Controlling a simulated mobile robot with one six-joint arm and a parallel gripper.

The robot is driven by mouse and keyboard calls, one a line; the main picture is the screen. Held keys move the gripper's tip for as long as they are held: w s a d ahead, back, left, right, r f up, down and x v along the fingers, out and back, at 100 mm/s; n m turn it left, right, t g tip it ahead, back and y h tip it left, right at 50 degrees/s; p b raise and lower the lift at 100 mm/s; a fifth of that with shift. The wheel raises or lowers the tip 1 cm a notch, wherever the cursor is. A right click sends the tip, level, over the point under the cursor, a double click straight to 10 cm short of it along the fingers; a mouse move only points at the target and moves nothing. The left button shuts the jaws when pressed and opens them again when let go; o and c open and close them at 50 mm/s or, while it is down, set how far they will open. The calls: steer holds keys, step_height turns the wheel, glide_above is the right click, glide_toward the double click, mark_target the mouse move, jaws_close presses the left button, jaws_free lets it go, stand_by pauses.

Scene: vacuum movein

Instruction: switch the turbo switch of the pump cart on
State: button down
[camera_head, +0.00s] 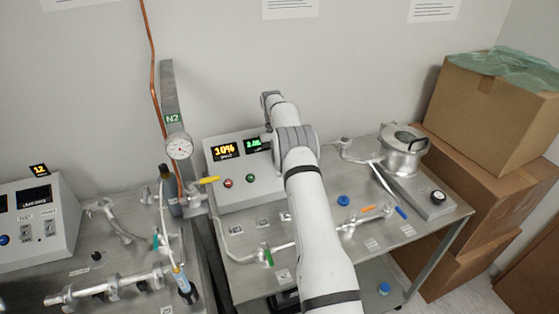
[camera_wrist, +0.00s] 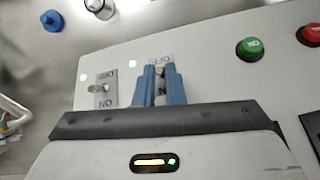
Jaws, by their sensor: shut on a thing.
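The pump cart's control box (camera_head: 240,195) stands on the cart at the back, its display lit with "10%". In the wrist view its sloped panel (camera_wrist: 205,65) carries two toggle switches with upside-down OFF and ON labels. My gripper (camera_wrist: 159,72) has its blue fingers shut on the right-hand switch in that view, the lever mostly hidden between them. The other switch (camera_wrist: 97,89) is free, with a short metal lever. A small green light shows beside each switch. Which switch is the turbo switch cannot be read. In the head view my arm hides both switches and my gripper.
A green button (camera_wrist: 250,48) and a red button (camera_wrist: 308,35) are on the same panel. The cart top holds a metal pump flange (camera_head: 405,152), pipes and coloured valve handles. A gauge (camera_head: 179,147) on a post stands left of the box. Cardboard boxes (camera_head: 490,105) crowd the right.

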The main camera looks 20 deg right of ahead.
steer(key=shift+w+g, duration=0.15)
steer(key=shift+g, duration=0.25)
stand_by(0.5)
steer(key=c, duration=1.5)
jaws_free()
